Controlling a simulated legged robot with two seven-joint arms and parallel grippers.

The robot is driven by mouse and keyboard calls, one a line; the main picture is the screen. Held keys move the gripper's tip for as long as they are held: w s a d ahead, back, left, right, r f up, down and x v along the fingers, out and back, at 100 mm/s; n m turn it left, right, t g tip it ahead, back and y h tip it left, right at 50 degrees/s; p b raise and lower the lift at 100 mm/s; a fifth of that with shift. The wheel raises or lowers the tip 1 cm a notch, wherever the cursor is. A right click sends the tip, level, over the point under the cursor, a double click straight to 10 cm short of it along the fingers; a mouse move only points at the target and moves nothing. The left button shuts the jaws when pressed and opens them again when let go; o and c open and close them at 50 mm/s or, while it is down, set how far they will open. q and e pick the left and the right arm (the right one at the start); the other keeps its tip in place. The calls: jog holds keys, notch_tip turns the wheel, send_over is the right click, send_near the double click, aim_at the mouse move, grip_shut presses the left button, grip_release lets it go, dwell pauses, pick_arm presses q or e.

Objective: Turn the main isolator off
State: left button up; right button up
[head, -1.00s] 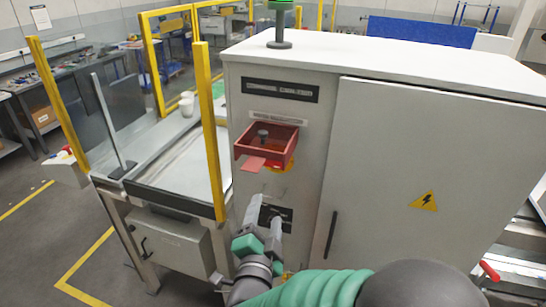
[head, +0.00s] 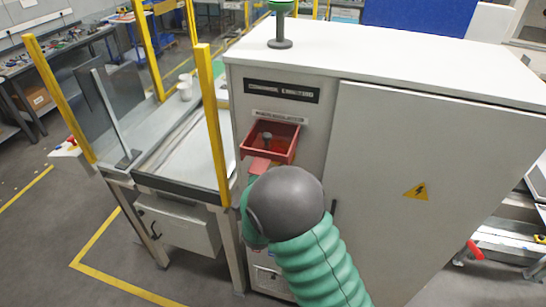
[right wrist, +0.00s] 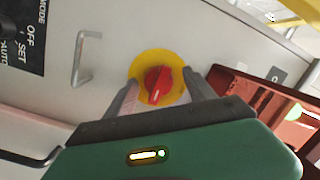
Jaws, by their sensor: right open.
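The main isolator is a red rotary knob (right wrist: 157,85) on a round yellow plate (right wrist: 174,62) on the cabinet's front panel, seen in the right wrist view. Its white pointer mark faces down and slightly left in that picture. My right gripper (right wrist: 161,82) is open, with one finger on either side of the knob. I cannot tell whether the fingers touch it. My left gripper is not in view.
A grey cabinet (head: 420,140) with a door and warning triangle fills the right. The red box's wall (right wrist: 235,82) is close beside the gripper. A U-shaped handle (right wrist: 83,60) and a mode selector plate (right wrist: 25,45) lie to the left. A yellow post (head: 211,120) stands left of the panel.

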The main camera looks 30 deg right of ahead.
jog(key=shift+s+d, duration=0.15)
jog(key=shift+d, duration=0.3)
jog(key=shift+d+f, duration=0.1)
jog(key=shift+d, duration=0.2)
jog(key=c, duration=0.4)
jog(key=shift+c, duration=1.3)
jog(key=shift+a, duration=0.25)
jog(key=c, duration=0.7)
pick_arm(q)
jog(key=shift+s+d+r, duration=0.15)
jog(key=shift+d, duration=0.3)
pick_arm(e)
jog(key=shift+f, duration=0.1)
